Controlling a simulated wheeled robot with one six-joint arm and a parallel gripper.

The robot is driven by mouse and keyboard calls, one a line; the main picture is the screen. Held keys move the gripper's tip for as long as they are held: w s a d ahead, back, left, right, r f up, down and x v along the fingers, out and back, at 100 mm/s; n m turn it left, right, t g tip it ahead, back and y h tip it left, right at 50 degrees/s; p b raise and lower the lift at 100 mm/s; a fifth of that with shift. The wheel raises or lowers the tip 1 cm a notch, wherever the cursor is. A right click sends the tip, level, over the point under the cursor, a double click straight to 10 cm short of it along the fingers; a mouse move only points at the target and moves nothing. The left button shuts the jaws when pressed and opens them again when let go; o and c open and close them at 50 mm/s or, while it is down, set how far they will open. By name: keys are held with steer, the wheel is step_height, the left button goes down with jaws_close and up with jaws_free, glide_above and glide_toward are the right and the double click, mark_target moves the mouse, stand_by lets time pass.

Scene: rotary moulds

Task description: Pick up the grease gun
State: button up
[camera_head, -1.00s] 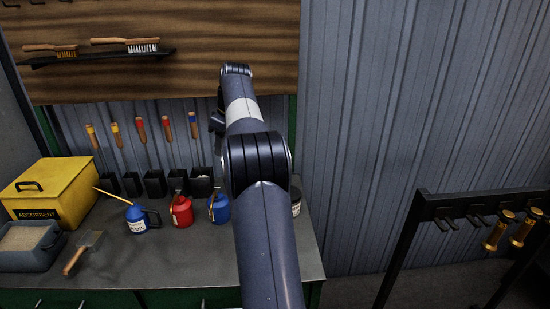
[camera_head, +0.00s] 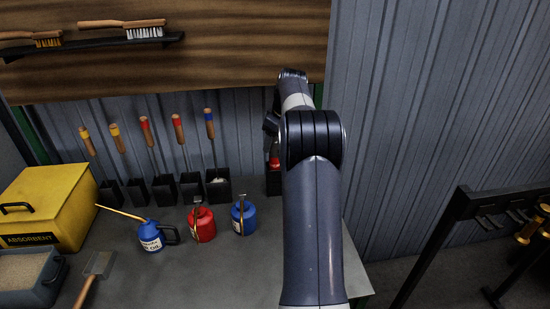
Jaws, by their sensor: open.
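No grease gun can be made out for certain. A red-topped thing (camera_head: 274,162) stands in a dark holder at the back right of the bench, partly hidden by my arm; I cannot tell whether it is the grease gun. My gripper (camera_head: 271,124) shows only as a small dark part left of my arm's far end, above the red-topped thing. It is open, though its fingertips are not clear, and I see nothing held in it. Brass-coloured things (camera_head: 531,229) hang on a dark rack at the far right, cut by the picture's edge.
A blue long-spouted oil can (camera_head: 151,238), a red can (camera_head: 202,226) and a blue can (camera_head: 243,218) stand on the bench. Behind them, several brushes stand in black holders (camera_head: 165,190). A yellow absorbent box (camera_head: 55,205) is at left. The front middle of the bench is clear.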

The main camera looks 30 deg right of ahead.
steer(key=shift+x, duration=1.15)
steer(key=c, duration=1.1)
